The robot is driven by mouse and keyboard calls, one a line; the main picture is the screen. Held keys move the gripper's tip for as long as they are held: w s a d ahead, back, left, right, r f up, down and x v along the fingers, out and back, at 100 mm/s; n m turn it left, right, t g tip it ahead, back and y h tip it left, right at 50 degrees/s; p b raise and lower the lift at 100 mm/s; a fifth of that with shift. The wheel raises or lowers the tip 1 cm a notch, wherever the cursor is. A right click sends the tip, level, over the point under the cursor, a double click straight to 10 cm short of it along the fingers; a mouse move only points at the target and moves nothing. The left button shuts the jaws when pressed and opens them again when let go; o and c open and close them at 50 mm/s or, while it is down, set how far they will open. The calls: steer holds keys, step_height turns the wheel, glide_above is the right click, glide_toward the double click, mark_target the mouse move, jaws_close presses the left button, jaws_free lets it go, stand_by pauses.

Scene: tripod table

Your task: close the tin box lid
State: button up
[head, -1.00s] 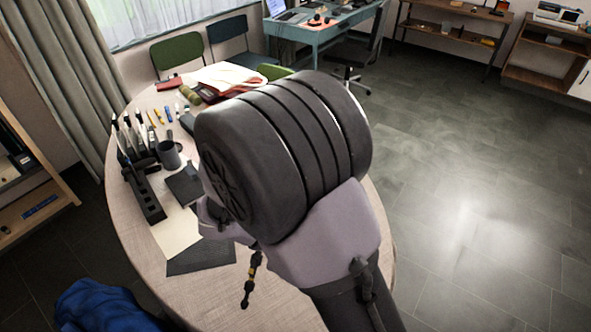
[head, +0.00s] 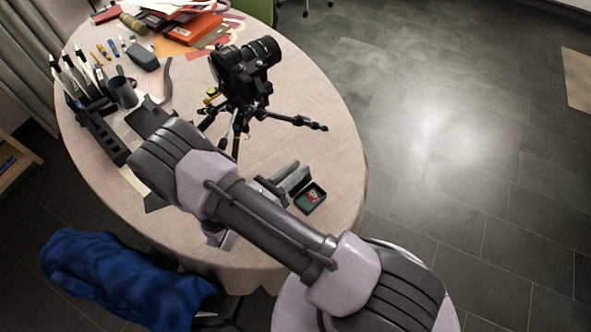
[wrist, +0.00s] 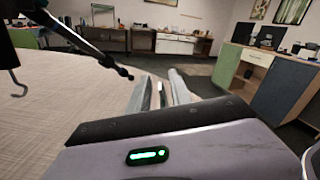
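The small dark green tin box (head: 311,197) sits on the table's right front part, open, with something red and white inside. Its lid is hard to tell apart from my gripper beside it. My gripper (head: 289,178) is low over the table, just left of and behind the box; I cannot tell whether it touches. In the wrist view my gripper (wrist: 160,92) shows two grey fingers apart with a gap between them, and nothing clearly held. The box cannot be made out in the wrist view.
A camera on a black tripod (head: 243,75) stands behind my gripper, one leg reaching right; part of it shows in the wrist view (wrist: 75,38). A pen holder (head: 95,115), a mug (head: 122,91) and papers lie left. A blue cloth (head: 120,280) is at front left. The table's right edge is near the box.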

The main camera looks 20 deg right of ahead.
jaws_close()
stand_by(1.4)
